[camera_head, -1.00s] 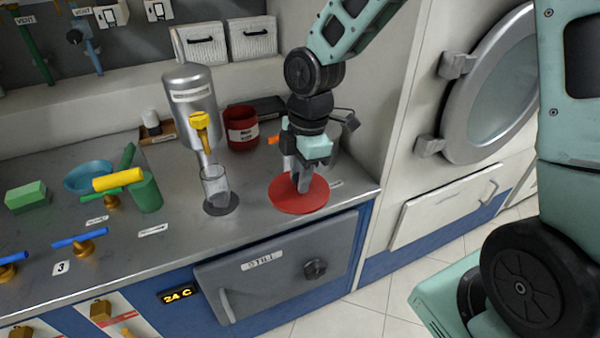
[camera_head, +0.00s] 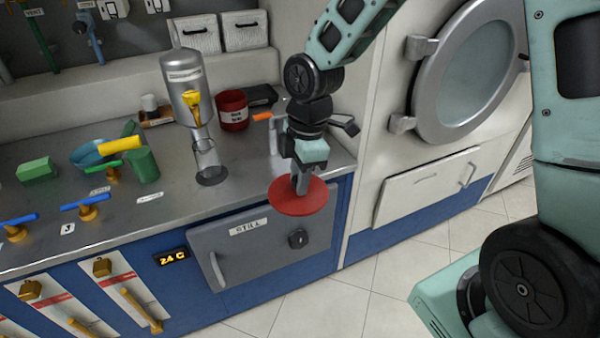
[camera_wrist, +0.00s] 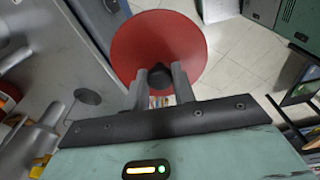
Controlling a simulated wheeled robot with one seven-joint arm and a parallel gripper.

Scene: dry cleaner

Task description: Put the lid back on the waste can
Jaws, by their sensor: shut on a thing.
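A round red lid (camera_head: 297,199) hangs level from my gripper (camera_head: 301,186) in the head view, in front of the counter's front edge near its right corner. My gripper is shut on the dark knob at the lid's middle. In the wrist view the red lid (camera_wrist: 158,45) lies beyond the two fingers (camera_wrist: 160,78), which close on its knob. Tiled floor shows past the lid's rim there. I cannot pick out the waste can for sure. A red labelled canister (camera_head: 232,110) stands at the back of the counter, its top partly dark.
The metal counter (camera_head: 150,210) holds a steel dispenser (camera_head: 187,85) over a clear glass (camera_head: 206,160), with valves and a green cup (camera_head: 142,165) to the left. A grey door marked STILL (camera_head: 255,245) is below. The tiled floor (camera_head: 400,265) looks clear.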

